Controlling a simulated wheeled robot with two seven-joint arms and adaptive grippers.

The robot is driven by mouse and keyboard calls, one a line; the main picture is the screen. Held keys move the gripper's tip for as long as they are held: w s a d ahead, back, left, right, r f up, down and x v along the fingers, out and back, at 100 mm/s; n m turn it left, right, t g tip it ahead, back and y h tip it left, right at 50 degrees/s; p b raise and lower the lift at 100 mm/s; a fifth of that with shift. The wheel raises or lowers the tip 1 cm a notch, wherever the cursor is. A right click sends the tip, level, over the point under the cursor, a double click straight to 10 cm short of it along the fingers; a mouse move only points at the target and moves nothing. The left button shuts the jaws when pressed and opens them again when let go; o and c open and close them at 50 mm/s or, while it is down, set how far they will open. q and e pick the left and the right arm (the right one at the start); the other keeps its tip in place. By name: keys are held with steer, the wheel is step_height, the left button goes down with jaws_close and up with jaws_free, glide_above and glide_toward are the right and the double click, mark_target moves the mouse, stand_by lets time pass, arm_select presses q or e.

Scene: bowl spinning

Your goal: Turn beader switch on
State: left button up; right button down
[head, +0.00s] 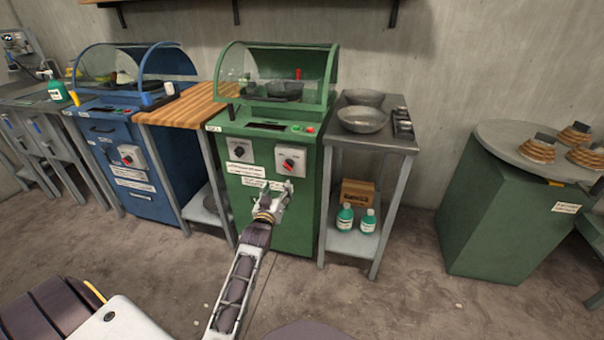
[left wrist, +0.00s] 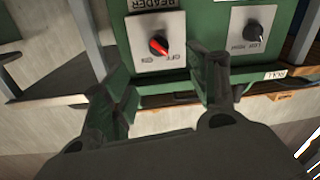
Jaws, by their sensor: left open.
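The beader switch is a dial with a red pointer (head: 290,163) on a pale plate, on the front of the green machine (head: 262,215). In the left wrist view the red-marked dial (left wrist: 159,45) sits under a dark label ending in "EADER", with small off/on lettering beside it. My left gripper (head: 276,188) is open and empty, just in front of and below the dial. In the left wrist view its fingers (left wrist: 165,85) stand apart on either side of the dial, not touching it. My right gripper is not in view.
A black dial (head: 239,152) on a second plate sits left of the beader dial. A wooden-topped table (head: 185,104) and a metal stand (head: 385,140) with bowls flank the machine. A blue machine (head: 130,165) stands further left. Open floor lies in front.

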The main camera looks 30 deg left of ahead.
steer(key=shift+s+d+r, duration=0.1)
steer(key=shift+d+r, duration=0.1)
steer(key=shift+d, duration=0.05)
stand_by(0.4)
